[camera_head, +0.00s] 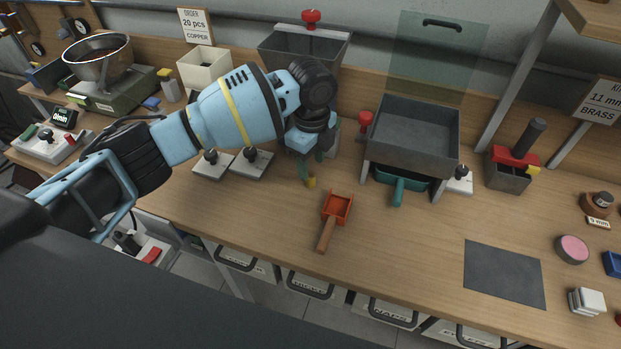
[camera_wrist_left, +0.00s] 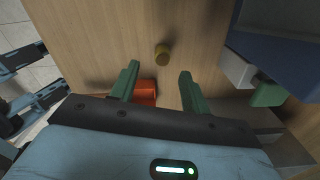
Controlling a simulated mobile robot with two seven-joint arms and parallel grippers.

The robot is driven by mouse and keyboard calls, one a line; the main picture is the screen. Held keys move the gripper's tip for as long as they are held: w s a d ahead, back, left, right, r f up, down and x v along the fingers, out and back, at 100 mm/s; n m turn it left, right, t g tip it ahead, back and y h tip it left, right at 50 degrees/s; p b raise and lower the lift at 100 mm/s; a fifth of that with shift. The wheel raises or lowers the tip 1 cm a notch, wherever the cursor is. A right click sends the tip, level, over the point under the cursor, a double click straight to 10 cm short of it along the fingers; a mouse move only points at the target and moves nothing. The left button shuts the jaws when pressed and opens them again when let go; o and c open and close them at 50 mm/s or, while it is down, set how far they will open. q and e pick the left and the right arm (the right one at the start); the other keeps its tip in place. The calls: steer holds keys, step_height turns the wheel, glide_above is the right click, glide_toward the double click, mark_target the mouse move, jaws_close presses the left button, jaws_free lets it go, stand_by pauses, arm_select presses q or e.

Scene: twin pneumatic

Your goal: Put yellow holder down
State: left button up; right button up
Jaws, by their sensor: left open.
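My right gripper does not show.
A red scoop (camera_head: 337,207) with a wooden handle lies close by on the right. A grey hopper (camera_head: 415,140) with a teal scoop (camera_head: 398,190) stands further right. Small lever boxes (camera_head: 252,163) stand to the left.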

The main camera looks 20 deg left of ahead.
mark_target(312, 175)
arm_select(q)
step_height(312, 175, down, 5)
steer(key=shift+w+f, duration=0.1)
steer(key=shift+w, duration=0.05)
jaws_close()
stand_by(0.4)
